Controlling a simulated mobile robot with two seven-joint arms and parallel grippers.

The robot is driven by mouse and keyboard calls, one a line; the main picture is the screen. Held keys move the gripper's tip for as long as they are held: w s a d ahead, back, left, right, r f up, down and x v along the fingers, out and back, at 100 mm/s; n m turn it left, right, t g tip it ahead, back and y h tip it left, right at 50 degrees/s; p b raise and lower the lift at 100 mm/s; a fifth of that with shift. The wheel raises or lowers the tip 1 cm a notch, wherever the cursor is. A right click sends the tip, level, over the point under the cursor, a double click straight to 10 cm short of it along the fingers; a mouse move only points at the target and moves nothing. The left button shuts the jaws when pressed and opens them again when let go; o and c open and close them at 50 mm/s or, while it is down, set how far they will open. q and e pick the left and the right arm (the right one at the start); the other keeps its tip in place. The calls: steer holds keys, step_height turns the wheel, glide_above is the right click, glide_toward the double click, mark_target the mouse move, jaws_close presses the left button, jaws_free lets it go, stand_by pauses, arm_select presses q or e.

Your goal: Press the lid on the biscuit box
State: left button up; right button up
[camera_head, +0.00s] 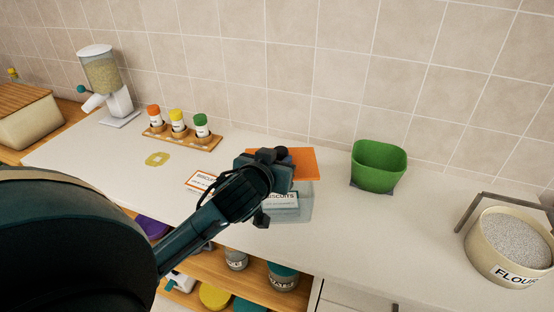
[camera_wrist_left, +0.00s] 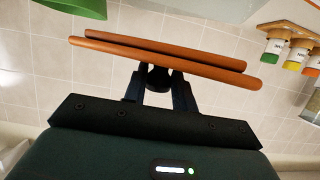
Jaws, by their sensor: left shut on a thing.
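The biscuit box (camera_head: 290,208) is a clear, pale container with a BISCUITS label, standing near the counter's front edge. The orange lid (camera_head: 302,160) is over its back part in the head view. My left gripper (camera_head: 272,162) is shut on the lid's dark knob. In the left wrist view the lid (camera_wrist_left: 165,58) shows edge-on, with the knob (camera_wrist_left: 157,78) between the fingers (camera_wrist_left: 158,84). Part of the box (camera_wrist_left: 205,8) shows there beyond the lid, with a gap between them. My arm hides part of the box and lid. My right gripper is not seen.
A green bin (camera_head: 378,166) stands right of the box, and a flour tub (camera_head: 510,250) farther right. A spice rack (camera_head: 182,137), a yellow ring (camera_head: 157,159) and a biscuits card (camera_head: 201,180) are to the left. A tiled wall is behind; the counter between bin and flour is clear.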

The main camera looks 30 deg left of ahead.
arm_select(q)
steer(key=shift+f, duration=0.1)
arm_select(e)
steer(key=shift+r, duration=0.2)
arm_select(q)
steer(key=shift+f, duration=0.45)
steer(key=shift+f+b, duration=1.05)
steer(key=shift+f, duration=0.55)
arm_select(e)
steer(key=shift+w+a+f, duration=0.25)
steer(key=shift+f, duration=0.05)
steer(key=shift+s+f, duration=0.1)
arm_select(q)
steer(key=shift+f+b, duration=0.25)
steer(key=shift+b, duration=0.1)
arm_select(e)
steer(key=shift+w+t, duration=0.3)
arm_select(q)
steer(key=shift+f, duration=0.2)
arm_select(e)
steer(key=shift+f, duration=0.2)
arm_select(q)
steer(key=shift+f+b, duration=0.35)
steer(key=shift+f, duration=0.05)
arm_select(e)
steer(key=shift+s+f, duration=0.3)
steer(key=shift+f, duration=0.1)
arm_select(q)
steer(key=o, duration=1.1)
steer(key=shift+c, duration=0.2)
